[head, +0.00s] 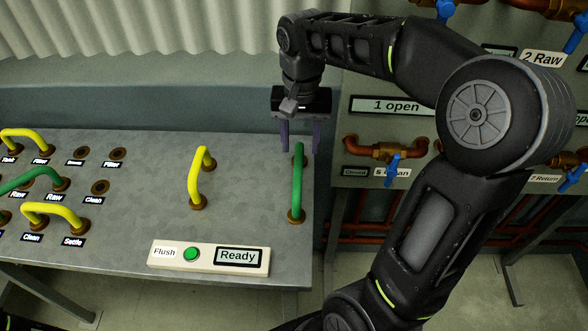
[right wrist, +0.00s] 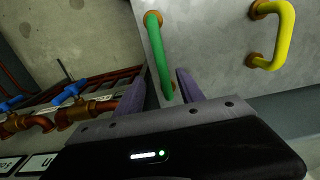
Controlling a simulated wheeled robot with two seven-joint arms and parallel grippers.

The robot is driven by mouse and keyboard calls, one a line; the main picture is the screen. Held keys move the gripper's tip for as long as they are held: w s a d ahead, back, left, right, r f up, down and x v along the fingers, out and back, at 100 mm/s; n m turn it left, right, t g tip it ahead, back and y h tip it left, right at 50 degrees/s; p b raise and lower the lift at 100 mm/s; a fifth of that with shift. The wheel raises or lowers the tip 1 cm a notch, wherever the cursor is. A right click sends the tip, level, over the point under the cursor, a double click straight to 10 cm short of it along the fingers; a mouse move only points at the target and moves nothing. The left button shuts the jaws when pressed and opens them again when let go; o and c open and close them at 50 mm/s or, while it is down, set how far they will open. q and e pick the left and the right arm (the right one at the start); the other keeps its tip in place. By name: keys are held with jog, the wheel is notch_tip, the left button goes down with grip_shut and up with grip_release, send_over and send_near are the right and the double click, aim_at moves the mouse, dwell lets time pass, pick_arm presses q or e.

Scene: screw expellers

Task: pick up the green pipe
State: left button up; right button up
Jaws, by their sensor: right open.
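A green pipe (head: 297,183) stands as an arch between two brown sockets near the right edge of the grey metal table. My right gripper (head: 300,150) is open and empty just above the far end of this pipe. In the right wrist view the green pipe (right wrist: 160,58) runs down between the two purple fingers of the right gripper (right wrist: 158,95); I cannot tell whether they touch it. Another green pipe (head: 30,180) is at the left of the table. My left gripper is not in view.
A yellow pipe (head: 195,180) stands left of the right-hand green pipe, and more yellow pipes (head: 58,213) are at the left. A Flush panel (head: 210,257) with a green button lies at the front. A valve panel (head: 385,121) with copper pipes and blue handles is on the right.

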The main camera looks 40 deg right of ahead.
aim_at(298, 165)
jog(key=shift+w+f, duration=0.1)
jog(key=shift+f, duration=1.3)
notch_tip(298, 165, down, 5)
jog(key=shift+a+f+p, duration=0.1)
jog(key=shift+p, duration=0.2)
jog(key=shift+c, duration=0.3)
grip_shut()
